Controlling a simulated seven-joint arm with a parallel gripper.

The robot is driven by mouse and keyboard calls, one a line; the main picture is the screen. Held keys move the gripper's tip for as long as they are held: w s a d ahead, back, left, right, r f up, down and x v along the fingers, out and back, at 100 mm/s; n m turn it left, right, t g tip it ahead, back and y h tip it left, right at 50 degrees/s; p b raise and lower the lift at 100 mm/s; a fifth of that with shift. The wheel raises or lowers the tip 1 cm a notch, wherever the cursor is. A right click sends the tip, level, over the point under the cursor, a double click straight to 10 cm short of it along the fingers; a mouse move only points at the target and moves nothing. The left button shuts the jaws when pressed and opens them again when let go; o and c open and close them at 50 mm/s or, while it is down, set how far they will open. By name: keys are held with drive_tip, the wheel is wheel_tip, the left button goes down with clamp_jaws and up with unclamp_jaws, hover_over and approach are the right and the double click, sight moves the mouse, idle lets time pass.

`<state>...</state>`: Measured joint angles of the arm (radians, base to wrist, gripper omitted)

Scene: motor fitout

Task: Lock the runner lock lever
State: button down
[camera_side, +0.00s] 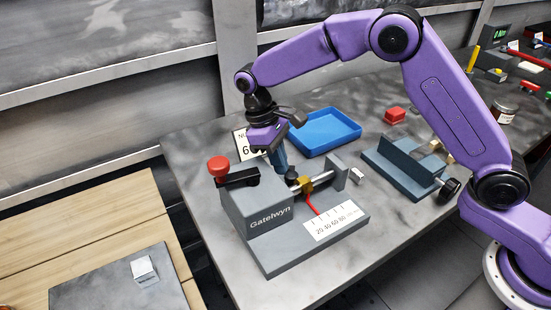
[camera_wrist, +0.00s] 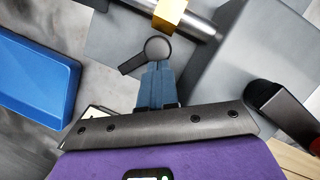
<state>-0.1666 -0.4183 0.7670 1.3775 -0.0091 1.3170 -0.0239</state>
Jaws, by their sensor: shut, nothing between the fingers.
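The grey Gatelwyn fixture (camera_side: 262,205) stands on the table, with a metal rod (camera_wrist: 202,27) and a brass runner (camera_side: 306,186) on it; the runner also shows in the wrist view (camera_wrist: 171,14). A small black lever (camera_wrist: 157,48) with a round pivot end lies beside the rod, its arm pointing lower left. A larger black lever (camera_side: 240,177) with a red knob (camera_side: 218,167) sits on top of the block. No label marks either as the lock lever. My gripper (camera_wrist: 155,68) is shut and empty, its blue fingertips right beside the small lever; contact is unclear.
A blue tray (camera_side: 352,126) lies behind the fixture. A red block (camera_side: 395,115) and a grey slotted stand (camera_side: 400,178) with a black knob (camera_side: 449,188) are to the right. A printed scale (camera_side: 335,220) and a red pointer (camera_side: 312,205) are on the fixture's base.

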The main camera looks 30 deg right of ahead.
drive_tip(key=n, duration=0.1)
drive_tip(key=s+d+n, duration=0.1)
drive_tip(key=n, duration=0.1)
drive_tip(key=s+n+t+h, duration=0.1)
drive_tip(key=shift+d+n, duration=0.25)
drive_tip(key=shift+n, duration=0.15)
drive_tip(key=shift+s+d+n+t+h, duration=0.15)
drive_tip(key=shift+d+n+t, duration=0.15)
drive_tip(key=shift+n, duration=0.4)
drive_tip(key=shift+s+d+n+t+h, duration=0.1)
drive_tip(key=shift+s+d+n+t, duration=0.15)
drive_tip(key=shift+n, duration=0.45)
drive_tip(key=shift+s+d+n+t+h, duration=0.15)
drive_tip(key=shift+d+n, duration=0.2)
drive_tip(key=shift+n, duration=0.35)
drive_tip(key=v, duration=1)
drive_tip(key=shift+w, duration=0.25)
drive_tip(key=shift+d, duration=0.15)
